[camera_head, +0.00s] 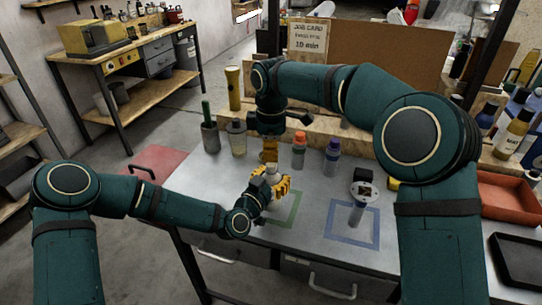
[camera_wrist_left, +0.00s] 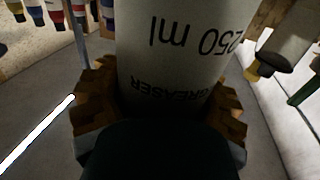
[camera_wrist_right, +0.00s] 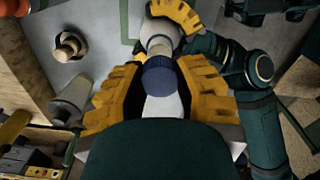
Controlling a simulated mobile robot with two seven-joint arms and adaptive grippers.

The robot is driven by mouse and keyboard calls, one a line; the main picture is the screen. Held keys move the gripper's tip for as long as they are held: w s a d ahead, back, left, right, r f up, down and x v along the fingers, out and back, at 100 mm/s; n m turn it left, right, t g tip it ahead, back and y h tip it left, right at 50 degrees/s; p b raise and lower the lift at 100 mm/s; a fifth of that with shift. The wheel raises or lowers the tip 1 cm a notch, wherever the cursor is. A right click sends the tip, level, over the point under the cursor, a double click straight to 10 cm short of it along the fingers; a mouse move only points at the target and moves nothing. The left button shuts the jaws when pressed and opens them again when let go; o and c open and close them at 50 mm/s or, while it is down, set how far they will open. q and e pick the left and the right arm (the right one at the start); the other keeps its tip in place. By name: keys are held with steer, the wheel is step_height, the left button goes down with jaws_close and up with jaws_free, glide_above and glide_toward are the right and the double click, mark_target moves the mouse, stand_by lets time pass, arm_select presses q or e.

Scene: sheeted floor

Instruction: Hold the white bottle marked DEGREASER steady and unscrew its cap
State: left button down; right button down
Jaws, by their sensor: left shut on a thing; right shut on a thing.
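The white bottle (camera_wrist_left: 185,55) fills the middle of the left wrist view, with "250 ml" and part of "DEGREASER" upside down on it. My left gripper (camera_head: 268,187) is shut around its body, one yellow finger on each side. In the head view the bottle is mostly hidden by the fingers, above the table's green square. My right gripper (camera_head: 270,152) points down from directly above it. In the right wrist view, my right gripper is shut on the cap (camera_wrist_right: 160,76), dark blue-grey with a paler part nearer the camera. Whether cap and bottle are apart I cannot tell.
The grey table (camera_head: 315,215) carries a green square (camera_head: 290,212) and a blue square (camera_head: 352,228), with a dark-topped stand at the blue one. An orange-capped bottle (camera_head: 299,152) and a purple-capped bottle (camera_head: 332,158) stand behind. A red tray (camera_head: 508,197) is at right.

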arm_select(q)
jaws_free()
stand_by(0.3)
